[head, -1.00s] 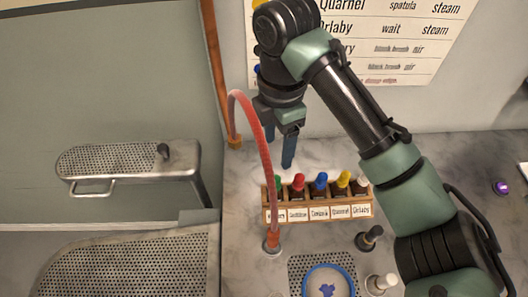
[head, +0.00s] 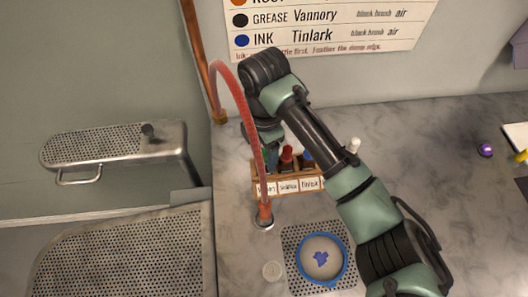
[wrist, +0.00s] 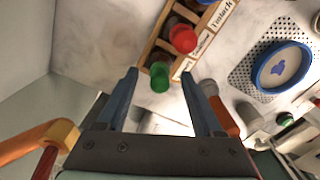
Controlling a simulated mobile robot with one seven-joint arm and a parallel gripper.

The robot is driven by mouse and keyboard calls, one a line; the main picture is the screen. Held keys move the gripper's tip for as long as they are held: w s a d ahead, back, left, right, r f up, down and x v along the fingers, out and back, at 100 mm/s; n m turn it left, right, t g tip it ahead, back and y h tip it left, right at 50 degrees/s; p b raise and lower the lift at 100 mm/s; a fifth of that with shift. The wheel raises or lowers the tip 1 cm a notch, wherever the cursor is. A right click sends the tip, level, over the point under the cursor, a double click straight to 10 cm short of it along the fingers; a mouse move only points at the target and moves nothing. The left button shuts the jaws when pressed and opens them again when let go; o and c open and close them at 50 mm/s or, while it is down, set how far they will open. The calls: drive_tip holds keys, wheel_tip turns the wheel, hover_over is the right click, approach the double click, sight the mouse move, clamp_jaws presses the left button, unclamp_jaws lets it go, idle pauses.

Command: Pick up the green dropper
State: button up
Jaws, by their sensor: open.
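The green dropper (wrist: 160,77) stands in the end slot of a wooden rack (wrist: 154,45). In the wrist view its green bulb lies between the two fingertips of my gripper (wrist: 159,83), with a gap on each side. My gripper is open and holds nothing. In the head view my gripper (head: 272,158) is down at the left end of the rack (head: 283,187), and the green dropper is hidden there. A red dropper (head: 287,154) stands beside it, also seen in the wrist view (wrist: 183,39).
A blue dropper (head: 308,156) stands past the red one. A red hose (head: 250,110) arches close to the left of my gripper. A blue-rimmed dish (head: 344,262) rests on a perforated plate in front.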

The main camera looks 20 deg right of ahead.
drive_tip(key=shift+f, duration=0.3)
clamp_jaws()
drive_tip(key=shift+r, duration=0.15)
wheel_tip(320, 180, up, 10)
drive_tip(key=shift+f, duration=0.1)
idle(0.4)
